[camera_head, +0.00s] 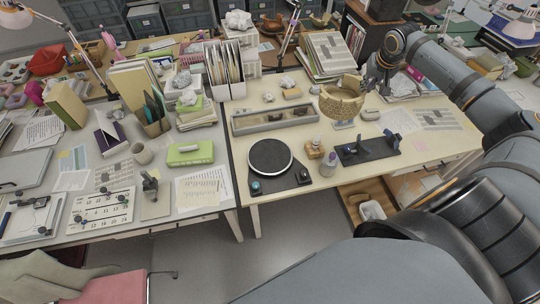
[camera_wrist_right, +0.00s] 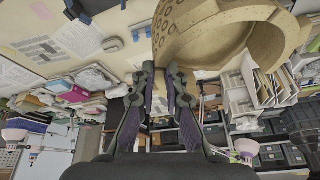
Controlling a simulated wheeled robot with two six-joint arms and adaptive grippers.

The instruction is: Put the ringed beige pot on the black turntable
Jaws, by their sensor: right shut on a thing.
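The beige pot (camera_head: 341,104), a wide open bowl shape, is at the back right of the cream table in the head view. In the right wrist view the pot (camera_wrist_right: 252,35) shows ring marks on its wall and an open mouth. My right gripper (camera_head: 370,84) is shut on the pot's wall at its right side; its fingers (camera_wrist_right: 161,72) show in the wrist view. The black turntable (camera_head: 270,157), a round disc on a dark base, is empty at the table's front left. The pot is apart from it. My left gripper is not in view.
A long grey tray (camera_head: 273,118) with dark pieces lies behind the turntable. A small wooden block (camera_head: 314,148), a bottle (camera_head: 328,165) and a black stand (camera_head: 368,149) lie between turntable and pot side. A grey object (camera_head: 343,125) shows just below the pot.

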